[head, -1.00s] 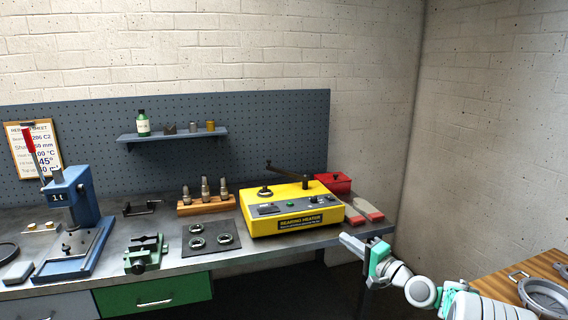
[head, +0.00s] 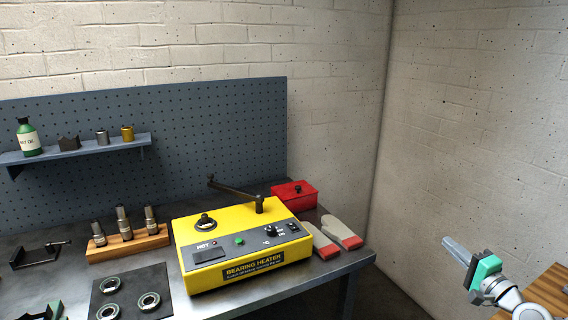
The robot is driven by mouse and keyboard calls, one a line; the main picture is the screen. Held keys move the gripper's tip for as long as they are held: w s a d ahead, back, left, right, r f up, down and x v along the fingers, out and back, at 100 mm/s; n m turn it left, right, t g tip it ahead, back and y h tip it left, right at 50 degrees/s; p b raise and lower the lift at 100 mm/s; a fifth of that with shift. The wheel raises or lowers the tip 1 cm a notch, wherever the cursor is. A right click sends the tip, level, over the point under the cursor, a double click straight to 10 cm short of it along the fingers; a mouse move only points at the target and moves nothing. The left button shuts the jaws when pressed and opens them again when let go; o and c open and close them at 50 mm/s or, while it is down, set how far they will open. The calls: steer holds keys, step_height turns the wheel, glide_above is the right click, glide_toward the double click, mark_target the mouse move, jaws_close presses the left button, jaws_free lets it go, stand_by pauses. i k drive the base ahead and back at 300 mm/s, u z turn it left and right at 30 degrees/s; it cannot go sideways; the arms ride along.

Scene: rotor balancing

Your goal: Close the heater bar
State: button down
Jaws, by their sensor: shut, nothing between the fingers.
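The yellow bearing heater (head: 238,240) stands on the workbench in the head view. Its dark heater bar (head: 233,188) is raised on a post at the right rear of the top. The bar slopes upward to the left, its free end apart from the heater's top. A dark ring sits around a post (head: 205,222) at the left of the top. My gripper (head: 455,247) is at the right, beyond the bench's right end. It is shut and empty, well apart from the heater, with its fingers pointing up and left.
Grey-and-red gloves (head: 340,235) and a red box (head: 294,196) lie right of the heater. A wooden block with several metal tools (head: 127,246) and a dark mat with bearings (head: 126,291) are left. A shelf (head: 80,151) hangs behind. Open floor lies right of the bench.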

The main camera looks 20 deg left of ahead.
mark_target(259, 198)
steer(key=u, duration=0.05)
steer(key=i, duration=1.05)
steer(key=u, duration=1.1)
steer(key=i, duration=0.7)
steer(key=u, duration=0.65)
